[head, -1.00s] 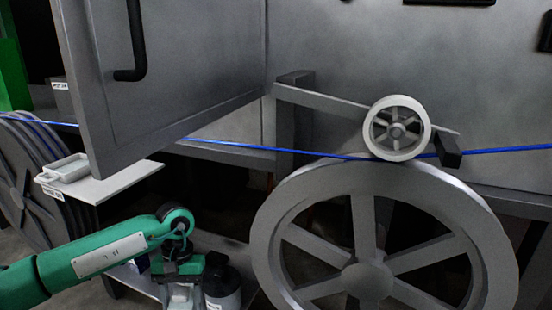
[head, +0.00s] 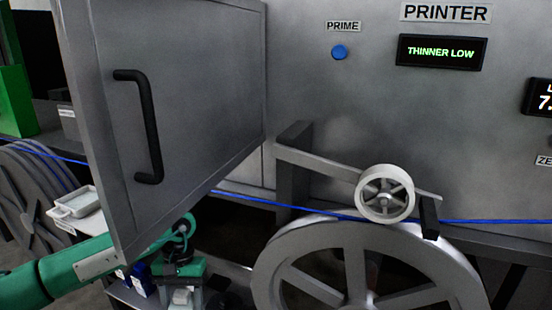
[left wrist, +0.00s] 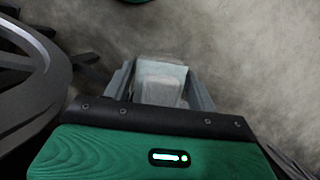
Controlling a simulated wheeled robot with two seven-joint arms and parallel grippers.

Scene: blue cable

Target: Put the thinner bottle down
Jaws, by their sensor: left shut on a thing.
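My left gripper (head: 181,284) is low in the head view, under the open cabinet door. It is shut on a pale, whitish bottle (left wrist: 160,90), taken to be the thinner bottle. In the left wrist view the bottle sits between the two grey fingers, seen from above. No label on it can be read. In the head view only a small pale part of it (head: 181,298) shows below my gripper. What is under it is hidden. My right gripper is in neither view.
The open grey door (head: 185,110) hangs in front of my left arm. A blue and white container (head: 140,281) stands left of my gripper. A pale tray (head: 75,202) is further left. A large spoked wheel (head: 285,262) and blue cable (head: 290,206) are right. The display (head: 441,52) reads "THINNER LOW".

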